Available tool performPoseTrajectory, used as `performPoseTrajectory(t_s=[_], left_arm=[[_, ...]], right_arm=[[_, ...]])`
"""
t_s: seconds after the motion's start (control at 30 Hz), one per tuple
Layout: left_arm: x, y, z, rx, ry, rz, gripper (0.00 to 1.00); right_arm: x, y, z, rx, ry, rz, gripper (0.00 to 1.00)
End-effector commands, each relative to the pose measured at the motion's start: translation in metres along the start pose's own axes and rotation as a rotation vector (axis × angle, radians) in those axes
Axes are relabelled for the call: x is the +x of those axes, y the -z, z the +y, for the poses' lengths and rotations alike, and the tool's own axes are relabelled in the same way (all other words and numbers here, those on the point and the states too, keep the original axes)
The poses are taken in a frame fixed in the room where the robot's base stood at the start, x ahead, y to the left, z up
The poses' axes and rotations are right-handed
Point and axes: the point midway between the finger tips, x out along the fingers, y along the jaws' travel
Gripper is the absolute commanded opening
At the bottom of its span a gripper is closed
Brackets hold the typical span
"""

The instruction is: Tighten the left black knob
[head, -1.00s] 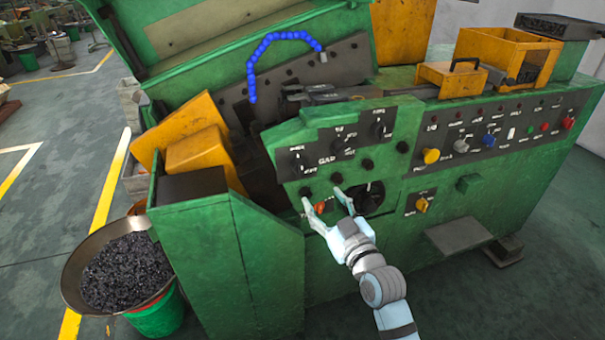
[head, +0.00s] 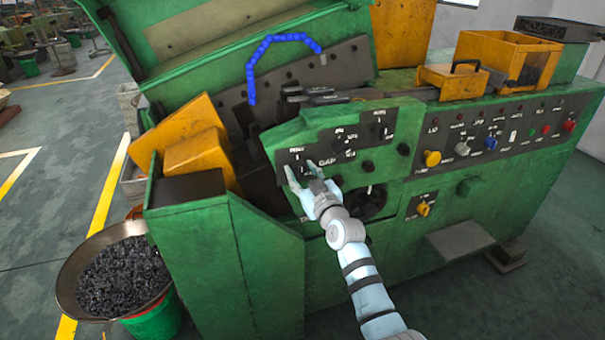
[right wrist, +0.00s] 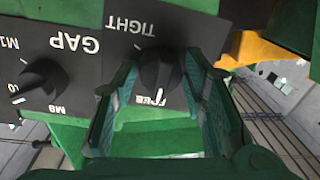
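The left black knob (right wrist: 160,68) sits on a dark plate marked TIGHT and FREE, upside down in the right wrist view. Its white pointer mark is toward the FREE side. My right gripper (right wrist: 158,85) is open, with one green-padded finger on each side of the knob. A gap seems to show beside the knob, but I cannot tell whether a finger touches it. In the head view my right gripper (head: 302,168) is at the left part of the green control panel (head: 285,137) and largely hides the knob. My left gripper is not in view.
A second black knob (right wrist: 40,86), marked GAP, is close beside in the right wrist view. More dark knobs (head: 380,130) sit on the panel. A yellow knob (head: 431,157) is farther right. Orange blocks (head: 197,150) stand left of the panel.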

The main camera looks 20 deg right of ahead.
Motion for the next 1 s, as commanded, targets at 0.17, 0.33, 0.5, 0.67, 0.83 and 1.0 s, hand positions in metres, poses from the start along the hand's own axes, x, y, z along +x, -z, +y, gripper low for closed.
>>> performPoseTrajectory(t_s=[0.17, 0.33, 0.5, 0.67, 0.83, 1.0], left_arm=[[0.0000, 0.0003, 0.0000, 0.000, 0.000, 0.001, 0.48], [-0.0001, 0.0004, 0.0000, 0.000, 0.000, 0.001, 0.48], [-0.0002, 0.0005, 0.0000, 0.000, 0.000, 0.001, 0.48], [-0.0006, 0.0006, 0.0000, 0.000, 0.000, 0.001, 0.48], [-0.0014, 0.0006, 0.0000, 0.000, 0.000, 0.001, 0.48], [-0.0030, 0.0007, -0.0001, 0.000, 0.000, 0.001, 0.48]], right_arm=[[-0.0002, -0.0001, 0.0001, 0.000, 0.000, 0.000, 0.05], [-0.0002, -0.0002, 0.0000, 0.005, 0.000, 0.000, 0.05], [-0.0003, -0.0004, 0.0000, 0.040, 0.000, 0.002, 0.05], [-0.0002, -0.0004, -0.0001, 0.115, -0.001, 0.007, 0.05], [-0.0002, -0.0004, -0.0002, 0.239, -0.004, 0.016, 0.05], [-0.0002, -0.0006, -0.0003, 0.395, -0.006, 0.026, 0.05]])
